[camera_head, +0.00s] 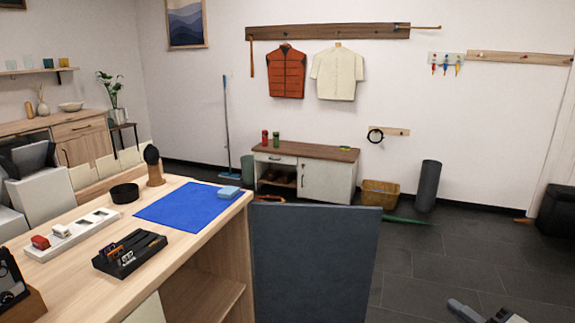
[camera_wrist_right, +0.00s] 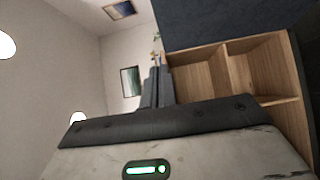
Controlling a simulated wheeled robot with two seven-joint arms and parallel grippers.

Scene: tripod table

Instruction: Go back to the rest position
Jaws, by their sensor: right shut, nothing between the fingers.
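My right gripper (camera_head: 462,309) shows only in part at the bottom right edge of the head view, low over the dark floor. In the right wrist view its dark fingers (camera_wrist_right: 157,88) are together, with nothing between them. The gripper is apart from the desk and from the dark panel. My left gripper is in neither view.
A wooden desk (camera_head: 185,245) stands at the left with a blue mat (camera_head: 188,204), a black organizer (camera_head: 130,251) and a white tray (camera_head: 72,234). A dark upright panel (camera_head: 312,262) stands beside it. The tiled floor (camera_head: 440,265) at the right is mostly clear.

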